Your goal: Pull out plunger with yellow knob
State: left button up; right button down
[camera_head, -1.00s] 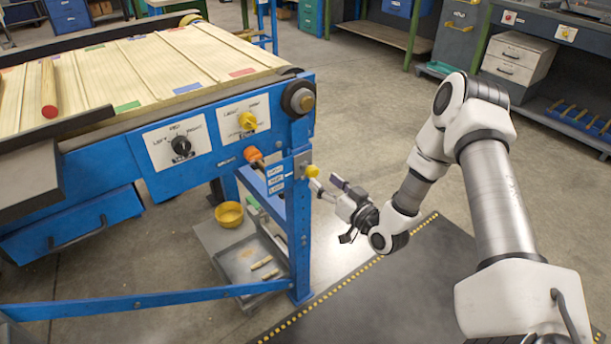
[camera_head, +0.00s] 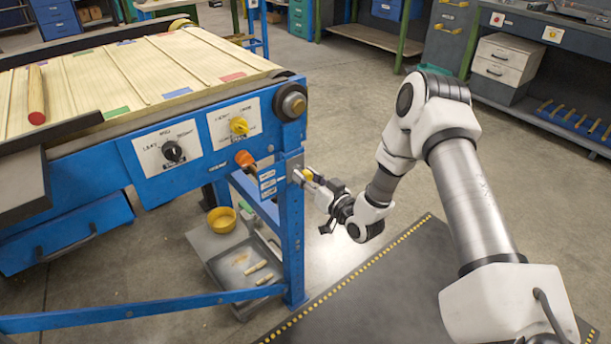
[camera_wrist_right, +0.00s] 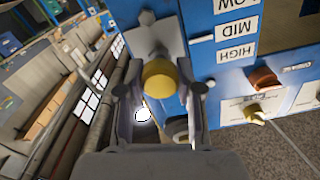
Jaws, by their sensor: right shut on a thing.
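The plunger's round yellow knob (camera_wrist_right: 160,77) sits between the two fingers of my right gripper (camera_wrist_right: 160,92) in the wrist view. In the head view the right gripper (camera_head: 314,182) is at the front corner post of the blue machine, shut on the knob (camera_head: 307,174), which is mostly covered by the fingers. The plunger's grey metal bracket (camera_wrist_right: 157,35) is behind the knob on the blue post. My left gripper is not in view.
An orange-red knob (camera_head: 244,159), a yellow dial (camera_head: 239,126) and a black dial (camera_head: 172,151) are on the panel. Floor right of the post is open.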

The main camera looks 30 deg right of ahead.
jog(key=s+p, duration=0.1)
jog(key=s, duration=0.1)
jog(key=shift+s+d+r, duration=0.1)
jog(key=shift+s, duration=0.3)
jog(key=shift+f, duration=0.2)
jog(key=c, duration=0.7)
grip_release()
jog(key=shift+c, duration=0.2)
jog(key=shift+s+r, duration=0.1)
send_near(309, 179)
jog(key=s, duration=0.4)
jog(key=shift+s+d+r, duration=0.1)
jog(key=shift+d, duration=0.1)
